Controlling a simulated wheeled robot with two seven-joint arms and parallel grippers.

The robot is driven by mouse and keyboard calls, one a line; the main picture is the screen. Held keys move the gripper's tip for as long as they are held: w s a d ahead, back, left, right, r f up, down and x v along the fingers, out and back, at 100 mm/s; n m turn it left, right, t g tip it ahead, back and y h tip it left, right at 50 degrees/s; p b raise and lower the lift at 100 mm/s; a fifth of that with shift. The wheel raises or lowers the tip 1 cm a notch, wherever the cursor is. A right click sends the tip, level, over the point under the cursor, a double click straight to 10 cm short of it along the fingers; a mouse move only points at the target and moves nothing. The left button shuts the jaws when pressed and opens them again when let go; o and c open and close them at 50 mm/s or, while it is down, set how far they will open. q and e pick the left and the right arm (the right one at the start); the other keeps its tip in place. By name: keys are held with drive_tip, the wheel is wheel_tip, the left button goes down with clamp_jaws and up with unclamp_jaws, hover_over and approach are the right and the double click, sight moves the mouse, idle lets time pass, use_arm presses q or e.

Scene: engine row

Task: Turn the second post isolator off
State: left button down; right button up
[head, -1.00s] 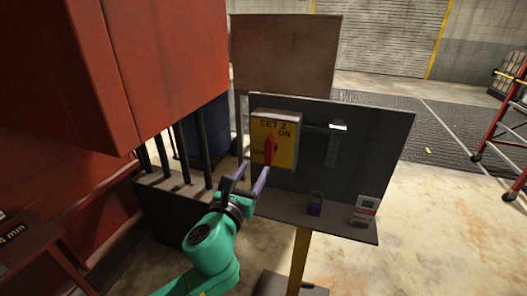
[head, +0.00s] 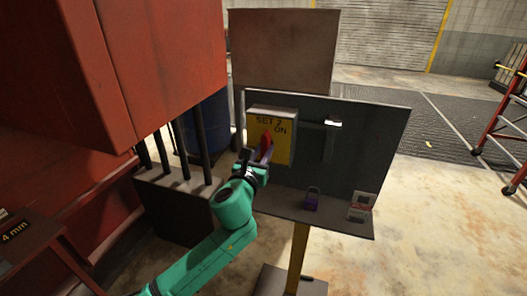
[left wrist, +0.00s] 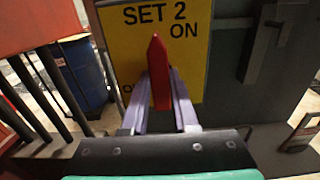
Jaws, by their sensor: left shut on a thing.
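The isolator is a yellow plate (head: 284,150) marked "SET 2" and "ON", on a grey box fixed to a dark post board. Its red handle (head: 266,141) sits at the plate's middle. In the left wrist view the handle (left wrist: 159,75) stands nearly upright, its tip just left of the word "ON". My left gripper (left wrist: 162,95) has a finger on each side of the handle and is shut on it. The fingers hide the lower part of the plate and most of the lower-left label. My right gripper is not in view.
A grey bracket (head: 329,140) is right of the isolator. A red cabinet (head: 160,60) overhangs on the left, above dark upright bars. Open floor lies to the right.

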use_arm(q)
drive_tip(key=shift+n, duration=0.4)
drive_tip(key=n, duration=0.3)
drive_tip(key=shift+f+n, duration=0.1)
drive_tip(key=shift+n, duration=0.2)
drive_tip(key=n, duration=0.4)
drive_tip(key=shift+n, duration=0.3)
drive_tip(key=n, duration=0.4)
drive_tip(key=shift+f+n, duration=0.1)
drive_tip(key=shift+n, duration=2.4)
drive_tip(key=c, duration=0.7)
unclamp_jaws()
